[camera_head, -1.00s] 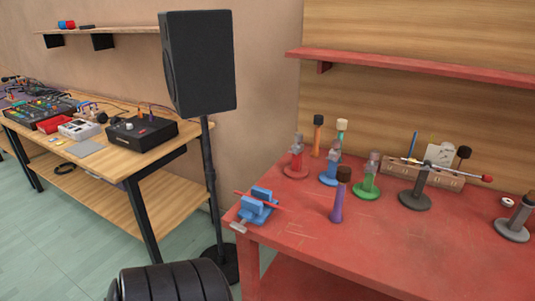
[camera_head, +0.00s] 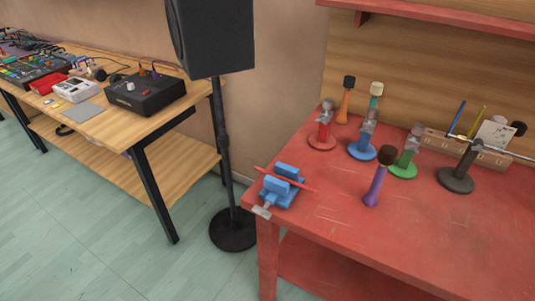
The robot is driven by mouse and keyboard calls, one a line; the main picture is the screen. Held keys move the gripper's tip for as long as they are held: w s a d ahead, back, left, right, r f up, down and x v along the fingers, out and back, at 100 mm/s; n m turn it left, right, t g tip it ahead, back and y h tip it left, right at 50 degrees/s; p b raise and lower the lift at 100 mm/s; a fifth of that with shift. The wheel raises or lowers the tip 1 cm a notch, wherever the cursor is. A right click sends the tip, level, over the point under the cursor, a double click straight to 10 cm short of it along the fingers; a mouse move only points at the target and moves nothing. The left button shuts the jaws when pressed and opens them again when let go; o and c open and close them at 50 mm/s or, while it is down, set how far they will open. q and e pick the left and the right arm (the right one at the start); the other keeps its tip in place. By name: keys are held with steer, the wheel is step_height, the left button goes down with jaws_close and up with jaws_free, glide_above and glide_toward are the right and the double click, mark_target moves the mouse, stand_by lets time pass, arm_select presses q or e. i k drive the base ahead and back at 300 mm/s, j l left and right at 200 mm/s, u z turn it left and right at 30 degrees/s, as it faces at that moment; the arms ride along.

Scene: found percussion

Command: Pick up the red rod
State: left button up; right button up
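The red rod (camera_head: 307,187) is thin and lies across the top of a small blue vise (camera_head: 285,182) at the left front corner of the red table. Its ends stick out on both sides of the vise, and its middle is partly hidden by the blue jaws. I cannot tell how firmly the vise holds it. Neither of my grippers is in view.
On the red table (camera_head: 345,242) stand a purple mallet (camera_head: 375,186), red (camera_head: 323,130), blue (camera_head: 363,143) and green (camera_head: 404,160) stands, and a dark stand (camera_head: 457,178). A speaker (camera_head: 210,35) on a pole stands left of it. The table's front middle is clear.

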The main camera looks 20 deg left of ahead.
mark_target(296, 184)
steer(key=i+j, duration=0.6)
steer(key=i, duration=0.2)
